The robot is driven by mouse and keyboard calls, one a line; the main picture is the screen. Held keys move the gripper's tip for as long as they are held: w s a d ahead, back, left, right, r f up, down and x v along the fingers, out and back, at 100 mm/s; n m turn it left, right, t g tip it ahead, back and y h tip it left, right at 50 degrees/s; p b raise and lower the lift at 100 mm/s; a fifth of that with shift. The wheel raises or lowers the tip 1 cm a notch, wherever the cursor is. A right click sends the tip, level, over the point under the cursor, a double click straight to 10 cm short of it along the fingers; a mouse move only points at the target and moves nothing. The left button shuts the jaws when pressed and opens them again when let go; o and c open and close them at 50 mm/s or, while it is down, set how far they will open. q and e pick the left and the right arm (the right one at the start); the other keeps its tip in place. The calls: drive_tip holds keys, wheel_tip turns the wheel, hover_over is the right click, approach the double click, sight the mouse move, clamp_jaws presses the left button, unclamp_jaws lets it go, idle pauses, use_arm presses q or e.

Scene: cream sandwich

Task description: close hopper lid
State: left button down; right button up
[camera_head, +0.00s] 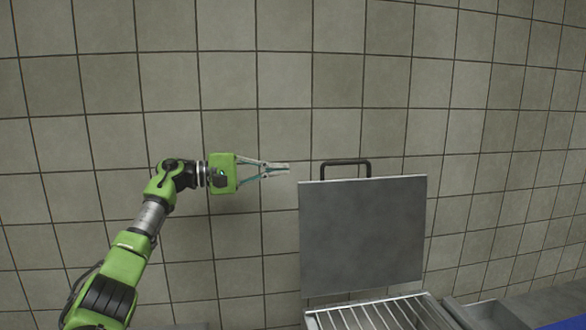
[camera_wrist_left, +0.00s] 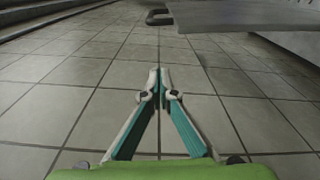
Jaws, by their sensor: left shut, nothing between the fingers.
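The hopper lid (camera_head: 362,235) is a flat grey metal panel that stands upright, open, in the head view. A black handle (camera_head: 346,162) rises from its top edge. Below it shows the hopper (camera_head: 385,314) with a slatted metal grate. My left gripper (camera_head: 288,169) is shut and empty, to the left of the lid near handle height, and apart from it. In the left wrist view, the closed fingertips (camera_wrist_left: 160,72) point forward, with the lid (camera_wrist_left: 250,15) at the upper right and the handle (camera_wrist_left: 160,17) at the top. My right gripper is not in view.
A tiled wall (camera_head: 240,90) fills the background. A grey metal bin (camera_head: 490,314) stands right of the hopper, with a blue surface (camera_head: 567,325) in the lower right corner. The space between my left gripper and the lid is clear.

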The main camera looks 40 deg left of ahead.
use_arm(q)
drive_tip(key=w+d+p, duration=0.3)
drive_tip(key=d+p, duration=0.3)
drive_tip(key=d, duration=0.1)
drive_tip(key=shift+w+d+r+p, duration=0.35)
drive_tip(key=shift+w+p, duration=0.05)
idle(0.3)
